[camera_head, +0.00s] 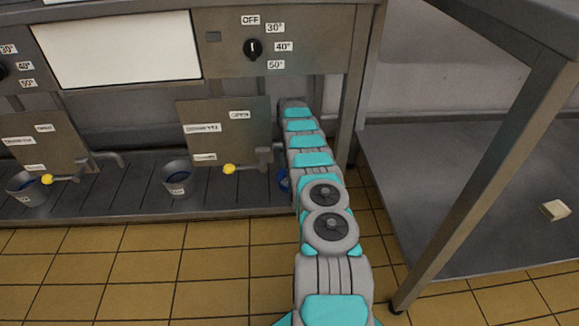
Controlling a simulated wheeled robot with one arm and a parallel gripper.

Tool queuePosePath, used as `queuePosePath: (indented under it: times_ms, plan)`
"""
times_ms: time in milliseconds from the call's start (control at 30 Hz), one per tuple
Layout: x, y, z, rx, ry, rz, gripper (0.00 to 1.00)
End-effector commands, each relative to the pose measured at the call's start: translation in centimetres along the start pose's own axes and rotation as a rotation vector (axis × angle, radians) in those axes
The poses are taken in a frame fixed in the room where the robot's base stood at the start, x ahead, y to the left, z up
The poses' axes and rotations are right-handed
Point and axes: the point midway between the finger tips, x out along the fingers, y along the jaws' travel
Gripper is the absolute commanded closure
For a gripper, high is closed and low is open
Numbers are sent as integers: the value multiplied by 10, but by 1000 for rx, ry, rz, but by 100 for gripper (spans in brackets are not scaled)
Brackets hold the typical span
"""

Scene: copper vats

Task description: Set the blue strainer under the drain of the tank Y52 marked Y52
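A small blue object (284,180), perhaps the blue strainer, shows at the left edge of my arm, low by the slatted shelf. My arm covers most of it, and I cannot tell whether it is held. My arm reaches forward from the bottom of the picture; my gripper is hidden behind it. Two drain pipes with yellow-ended handles stick out below the metal plates: one right of centre (264,157), close to my arm, and one at the left (97,161). The plates' labels are too small to read, so I cannot tell which tank is Y52.
Grey buckets with dark blue insides stand on the slatted shelf (120,197), one in the middle (177,180) and one at the left (27,189). A temperature dial (253,48) sits above. A metal table leg (470,180) and a low shelf (430,230) bearing a pale block (555,210) are at the right.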

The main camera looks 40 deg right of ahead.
Motion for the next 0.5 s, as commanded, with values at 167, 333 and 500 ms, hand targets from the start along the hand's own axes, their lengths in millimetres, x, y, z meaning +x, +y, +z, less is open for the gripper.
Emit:
queuePosePath:
  times_ms: [167, 333, 500]
  plan:
    - [-29, 0, 0, 0, 2, 1, 43]
    - [-66, -1, -1, -2, 3, 1, 43]
    - [-97, 0, -1, 0, 3, 0, 43]
